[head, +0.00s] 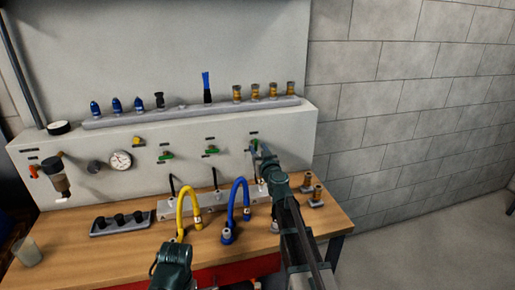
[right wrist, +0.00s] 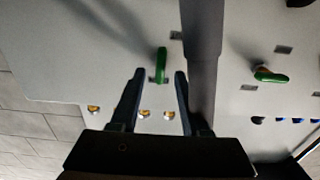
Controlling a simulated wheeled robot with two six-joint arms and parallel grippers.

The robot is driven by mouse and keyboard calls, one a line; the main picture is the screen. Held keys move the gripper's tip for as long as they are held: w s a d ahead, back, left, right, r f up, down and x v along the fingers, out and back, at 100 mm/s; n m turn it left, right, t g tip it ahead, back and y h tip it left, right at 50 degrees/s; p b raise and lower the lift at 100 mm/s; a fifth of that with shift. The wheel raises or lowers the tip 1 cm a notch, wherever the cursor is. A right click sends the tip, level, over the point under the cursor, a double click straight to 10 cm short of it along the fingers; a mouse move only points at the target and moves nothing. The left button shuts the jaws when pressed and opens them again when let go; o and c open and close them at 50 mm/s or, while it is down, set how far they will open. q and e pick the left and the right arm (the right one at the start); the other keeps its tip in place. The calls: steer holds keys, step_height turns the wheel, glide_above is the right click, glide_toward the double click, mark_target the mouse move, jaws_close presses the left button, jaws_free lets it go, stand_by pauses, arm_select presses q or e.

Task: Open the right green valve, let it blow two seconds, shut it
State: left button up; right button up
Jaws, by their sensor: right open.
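The right green valve (head: 254,145) is on the pale panel above the bench, partly hidden by my right gripper (head: 262,149) in the head view. In the right wrist view its green handle (right wrist: 161,65) stands upright in the picture, between the fingertips of my open right gripper (right wrist: 160,74). I cannot tell whether the fingers touch it. The middle green valve (head: 211,150) and left green valve (head: 165,155) have handles lying sideways; another green handle (right wrist: 270,75) lies sideways in the right wrist view. My left gripper's fingers do not show.
A yellow hose (head: 181,213) and blue hose (head: 232,208) rise from the wooden bench (head: 110,255) below the panel. A gauge (head: 121,160) is at the left. A ledge (head: 200,112) above carries several nozzles and brass fittings. A glass (head: 27,251) stands front left.

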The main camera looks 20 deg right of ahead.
steer(key=shift+w, duration=0.9)
steer(key=shift+c, duration=0.3)
jaws_close()
